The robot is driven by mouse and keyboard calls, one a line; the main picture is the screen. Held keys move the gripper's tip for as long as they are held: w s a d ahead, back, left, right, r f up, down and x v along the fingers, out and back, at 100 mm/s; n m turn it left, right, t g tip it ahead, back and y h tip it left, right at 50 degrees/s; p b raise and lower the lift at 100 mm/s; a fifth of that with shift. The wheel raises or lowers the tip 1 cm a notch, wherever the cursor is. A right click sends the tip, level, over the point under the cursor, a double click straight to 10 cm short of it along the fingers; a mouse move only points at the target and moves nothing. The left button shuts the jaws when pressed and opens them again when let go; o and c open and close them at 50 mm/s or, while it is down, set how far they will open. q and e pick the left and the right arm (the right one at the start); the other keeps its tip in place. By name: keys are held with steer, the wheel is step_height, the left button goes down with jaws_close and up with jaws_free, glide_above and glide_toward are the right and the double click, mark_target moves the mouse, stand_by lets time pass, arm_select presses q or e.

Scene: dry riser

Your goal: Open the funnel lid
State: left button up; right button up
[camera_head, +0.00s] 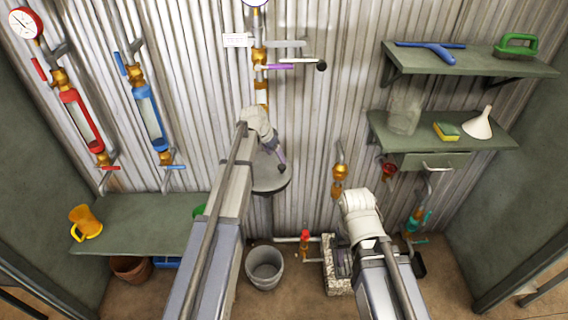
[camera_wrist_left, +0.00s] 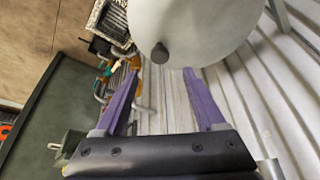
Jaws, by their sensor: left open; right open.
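The funnel lid (camera_head: 268,182) is a grey round disc in front of the corrugated wall. In the left wrist view the pale grey lid (camera_wrist_left: 205,30) fills the top, with a dark round knob (camera_wrist_left: 159,53) near its lower left edge. My left gripper (camera_wrist_left: 160,70) is open, its two purple fingers either side of the knob's line. The knob shows just beyond the gap between the fingertips, and nothing is held. In the head view my left gripper (camera_head: 281,155) is over the lid, partly hidden by my wrist.
A grey bucket (camera_head: 265,268) stands on the floor below. A green bench (camera_head: 140,220) with a yellow jug (camera_head: 85,222) is left. Shelves (camera_head: 470,60) with a white funnel (camera_head: 478,125) are right.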

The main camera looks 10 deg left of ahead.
mark_target(282, 166)
arm_select(q)
steer(key=b+x, duration=0.6)
steer(key=x, duration=0.1)
steer(key=shift+w+f+b, duration=0.1)
steer(key=shift+f+b, duration=0.25)
steer(key=shift+b, duration=0.05)
steer(key=shift+d, duration=0.1)
jaws_close()
stand_by(1.1)
